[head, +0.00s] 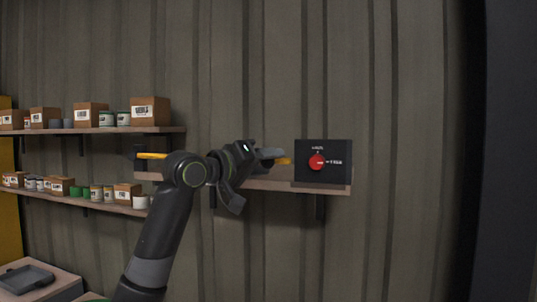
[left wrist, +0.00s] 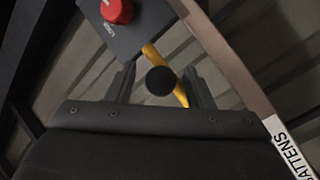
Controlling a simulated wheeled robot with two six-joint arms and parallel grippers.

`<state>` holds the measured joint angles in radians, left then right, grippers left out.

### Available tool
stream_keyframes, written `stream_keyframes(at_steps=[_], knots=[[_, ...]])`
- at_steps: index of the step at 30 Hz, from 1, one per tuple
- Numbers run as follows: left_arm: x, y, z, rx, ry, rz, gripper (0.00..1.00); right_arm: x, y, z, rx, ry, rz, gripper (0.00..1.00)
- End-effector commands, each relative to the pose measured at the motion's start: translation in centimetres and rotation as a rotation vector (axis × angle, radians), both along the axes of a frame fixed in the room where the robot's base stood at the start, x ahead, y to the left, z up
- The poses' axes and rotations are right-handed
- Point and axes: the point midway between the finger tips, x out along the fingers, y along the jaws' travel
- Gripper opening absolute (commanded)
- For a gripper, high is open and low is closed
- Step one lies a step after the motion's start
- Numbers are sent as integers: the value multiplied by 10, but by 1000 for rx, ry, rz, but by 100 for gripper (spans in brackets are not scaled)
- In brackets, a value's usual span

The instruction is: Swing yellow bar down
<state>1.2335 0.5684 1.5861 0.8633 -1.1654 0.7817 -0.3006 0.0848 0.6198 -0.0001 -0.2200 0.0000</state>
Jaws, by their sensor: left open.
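The yellow bar (head: 284,160) lies roughly level along the shelf in the head view, its middle hidden behind my left arm; another yellow piece (head: 151,155) shows to the left of the arm. In the left wrist view the yellow bar (left wrist: 181,95) runs behind a round black knob (left wrist: 160,81). My left gripper (head: 270,156) is at the bar's right part. In the left wrist view the left gripper (left wrist: 161,84) is open, with the knob between its fingers and gaps on both sides. My right gripper is not in view.
A black box with a red knob (head: 317,162) stands just right of the bar on the shelf (head: 325,189). A label reading BATTENS (left wrist: 290,150) is on the shelf edge. Shelves (head: 170,130) with boxes and tins are at left. The wall right of the box is clear.

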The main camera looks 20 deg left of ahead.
Motion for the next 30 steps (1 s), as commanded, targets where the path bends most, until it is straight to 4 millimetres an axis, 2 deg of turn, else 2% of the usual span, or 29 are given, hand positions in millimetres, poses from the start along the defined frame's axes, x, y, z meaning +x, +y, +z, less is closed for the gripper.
stream_keyframes(at_steps=[4, 12, 23, 30], knots=[[7, -4, 0, 0, 1, 1, 48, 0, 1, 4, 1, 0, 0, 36], [7, -4, -1, 0, 0, 1, 46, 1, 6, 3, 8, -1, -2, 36], [7, -4, 0, 1, -3, 1, 0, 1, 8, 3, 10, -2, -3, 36], [7, -4, -4, 10, -5, 0, 0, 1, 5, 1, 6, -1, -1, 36]])
